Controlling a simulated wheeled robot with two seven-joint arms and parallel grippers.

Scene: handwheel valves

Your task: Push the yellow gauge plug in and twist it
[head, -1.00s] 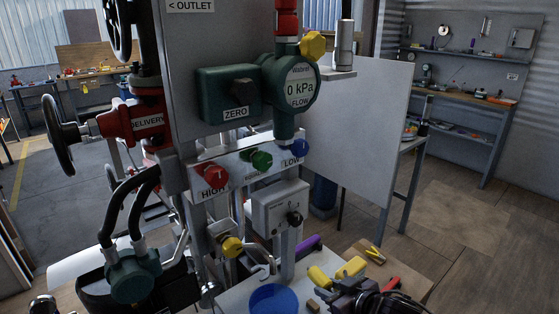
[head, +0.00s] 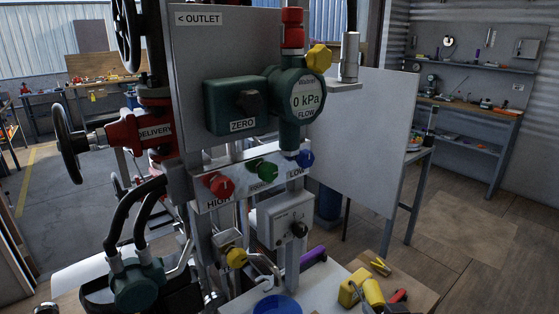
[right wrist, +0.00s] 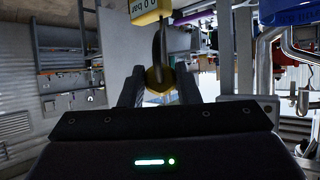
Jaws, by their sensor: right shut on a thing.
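In the right wrist view a yellow plug (right wrist: 159,80) sits between the two dark fingers of my right gripper (right wrist: 161,84), which is shut on it. A dark curved hose (right wrist: 159,45) runs from the plug towards a yellow gauge box (right wrist: 148,12) with upside-down "0 bar" lettering. In the head view yellow pieces (head: 374,291) lie near the bottom edge on the work surface; which one is the gauge is hard to tell. My right gripper is almost wholly below that picture. My left gripper does not show.
The valve panel (head: 225,45) carries a green gauge (head: 304,98) reading 0 kPa, a yellow hex knob (head: 319,58), and red, green and blue knobs. A lower yellow knob (head: 236,258) sits beside pipes. A blue round container (head: 277,305) stands in front.

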